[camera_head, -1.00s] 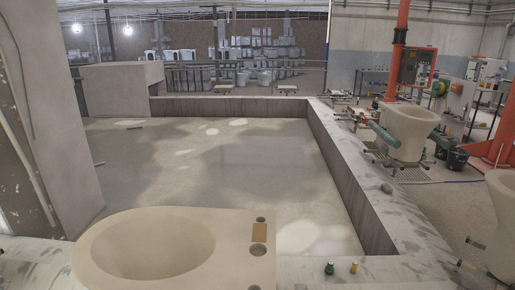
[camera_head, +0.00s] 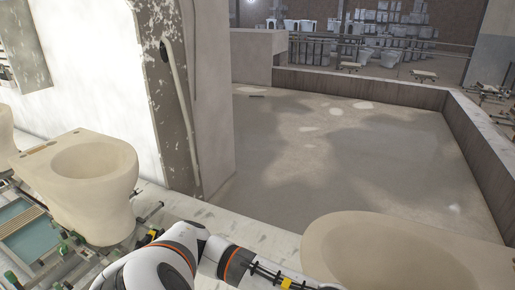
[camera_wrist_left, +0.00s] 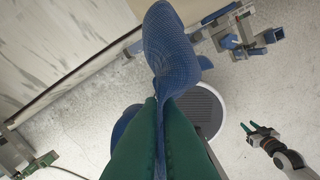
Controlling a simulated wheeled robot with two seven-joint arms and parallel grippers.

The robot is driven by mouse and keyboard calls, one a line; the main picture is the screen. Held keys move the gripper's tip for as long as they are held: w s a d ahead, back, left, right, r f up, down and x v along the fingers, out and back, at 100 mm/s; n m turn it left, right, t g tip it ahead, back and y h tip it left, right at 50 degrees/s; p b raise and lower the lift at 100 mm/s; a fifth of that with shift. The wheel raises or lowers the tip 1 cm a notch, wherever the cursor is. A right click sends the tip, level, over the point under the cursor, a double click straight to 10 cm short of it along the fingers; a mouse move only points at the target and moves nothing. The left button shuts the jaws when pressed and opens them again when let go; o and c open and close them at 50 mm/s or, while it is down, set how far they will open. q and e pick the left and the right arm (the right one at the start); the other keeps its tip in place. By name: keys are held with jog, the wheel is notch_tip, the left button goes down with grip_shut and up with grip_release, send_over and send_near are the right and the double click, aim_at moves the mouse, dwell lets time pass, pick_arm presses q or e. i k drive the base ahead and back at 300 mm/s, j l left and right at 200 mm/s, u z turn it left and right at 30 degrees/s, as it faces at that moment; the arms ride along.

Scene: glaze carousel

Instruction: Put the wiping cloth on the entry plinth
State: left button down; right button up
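The wiping cloth (camera_wrist_left: 172,45) is blue and woven. It hangs draped in the green fingers of my left gripper (camera_wrist_left: 160,105) in the left wrist view, with folds on both sides of the fingers. The fingers are closed together on it, above the floor. In the head view my left arm reaches in along the bottom, but its fingers and the cloth are out of frame. My right gripper (camera_wrist_left: 257,131) shows small at the right of the left wrist view, its green fingertips apart and empty. I cannot pick out the entry plinth in either view.
A beige toilet bowl (camera_head: 82,183) stands at the left, another (camera_head: 395,262) at the lower right. A pale wall pillar (camera_head: 205,90) rises behind the ledge. The sunken floor (camera_head: 330,160) beyond is clear. Blue and grey fixtures (camera_wrist_left: 235,35) stand at the wrist view's upper right.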

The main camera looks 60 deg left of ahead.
aim_at(281, 246)
jog(key=j+z, duration=0.1)
jog(key=j, duration=0.35)
jog(key=k+j+z, duration=0.1)
jog(key=j, duration=0.3)
jog(key=j+z, duration=0.15)
jog(key=j, duration=0.3)
jog(key=k+j+z, duration=0.1)
jog(key=j, duration=0.3)
jog(key=k+j+z, duration=0.1)
jog(key=j, duration=0.3)
jog(key=k+j+z, duration=0.1)
jog(key=j, duration=0.35)
jog(key=k+j, duration=0.1)
jog(key=j, duration=0.65)
jog(key=k+z, duration=0.05)
